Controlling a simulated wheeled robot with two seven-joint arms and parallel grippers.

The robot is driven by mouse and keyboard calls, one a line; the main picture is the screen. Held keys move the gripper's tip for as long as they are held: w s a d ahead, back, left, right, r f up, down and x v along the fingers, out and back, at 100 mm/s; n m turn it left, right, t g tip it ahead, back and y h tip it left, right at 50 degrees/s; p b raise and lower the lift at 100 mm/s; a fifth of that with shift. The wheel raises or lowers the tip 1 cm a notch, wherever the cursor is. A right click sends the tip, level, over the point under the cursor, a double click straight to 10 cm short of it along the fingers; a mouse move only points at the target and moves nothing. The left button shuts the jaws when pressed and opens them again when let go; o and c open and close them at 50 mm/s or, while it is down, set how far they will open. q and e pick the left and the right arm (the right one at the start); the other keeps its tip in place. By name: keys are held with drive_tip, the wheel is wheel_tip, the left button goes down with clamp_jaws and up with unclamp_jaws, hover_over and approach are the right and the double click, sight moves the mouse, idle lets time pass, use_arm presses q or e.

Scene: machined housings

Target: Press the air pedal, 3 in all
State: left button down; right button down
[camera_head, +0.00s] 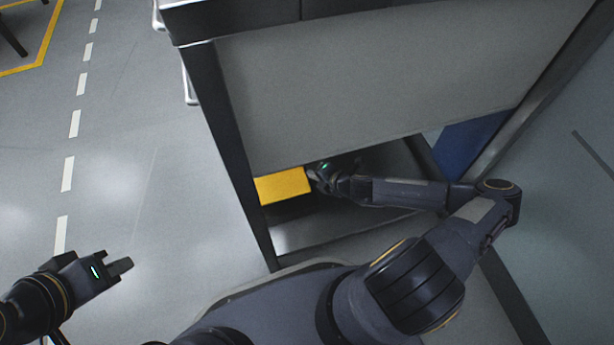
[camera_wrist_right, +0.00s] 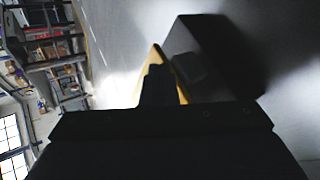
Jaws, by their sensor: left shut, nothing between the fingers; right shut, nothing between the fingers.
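The air pedal (camera_head: 283,186) shows as a yellow block low under the bench, inside the bench's left front leg. My right arm reaches in under the bench from the right, and its gripper (camera_head: 313,181) is shut and empty at the right side of the yellow block. In the right wrist view the shut fingers (camera_wrist_right: 158,84) lie in front of a strip of yellow pedal (camera_wrist_right: 156,56). Whether they touch it I cannot tell. My left gripper (camera_head: 122,267) is shut and empty, above the open floor at the lower left.
The bench (camera_head: 370,90) has a grey front panel, a dark left leg (camera_head: 235,150) and a lower shelf (camera_head: 310,233) close around my right arm. A dark box shape (camera_wrist_right: 215,60) stands beside the fingers. Floor at the left is clear.

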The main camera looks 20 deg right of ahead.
drive_tip(key=shift+r, duration=0.1)
